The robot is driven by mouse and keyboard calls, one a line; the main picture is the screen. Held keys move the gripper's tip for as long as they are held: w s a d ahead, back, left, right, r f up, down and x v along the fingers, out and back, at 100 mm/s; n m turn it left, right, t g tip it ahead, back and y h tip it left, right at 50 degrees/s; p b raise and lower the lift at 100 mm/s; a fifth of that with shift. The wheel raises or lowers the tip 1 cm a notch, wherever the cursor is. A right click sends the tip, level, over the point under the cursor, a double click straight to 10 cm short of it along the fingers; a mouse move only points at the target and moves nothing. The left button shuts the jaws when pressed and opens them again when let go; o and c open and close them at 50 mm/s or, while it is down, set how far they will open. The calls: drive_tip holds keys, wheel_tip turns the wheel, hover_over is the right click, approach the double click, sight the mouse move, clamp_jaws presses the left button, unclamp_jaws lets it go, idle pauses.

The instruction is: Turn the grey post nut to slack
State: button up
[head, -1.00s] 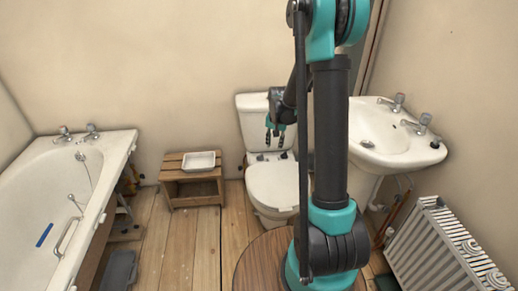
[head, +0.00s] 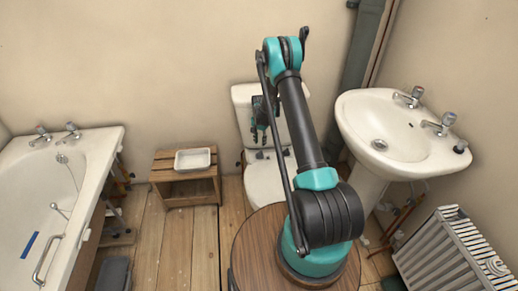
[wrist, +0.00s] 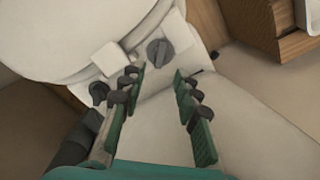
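A grey ridged knob, which looks like the post nut (wrist: 159,52), sits on a small white block at the back of the toilet in the wrist view. My gripper (wrist: 158,72) is open and empty. Its green fingers with dark pads stand apart, and the nut lies just beyond the fingertips, with no contact visible. In the head view my gripper (head: 260,134) hangs in front of the cistern (head: 243,95), above the back of the toilet (head: 262,185). A second dark knob (wrist: 98,90) shows left of the fingers in the wrist view.
The washbasin (head: 395,135) stands to the right, with a radiator (head: 450,250) below it. A wooden stool (head: 185,198) with a white tray (head: 193,150) stands left of the toilet, and the bathtub (head: 85,205) is at far left. Floorboards between are clear.

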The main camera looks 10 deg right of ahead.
sight(260, 153)
drive_tip(key=shift+f, duration=3.8)
drive_tip(key=shift+c, duration=0.3)
clamp_jaws()
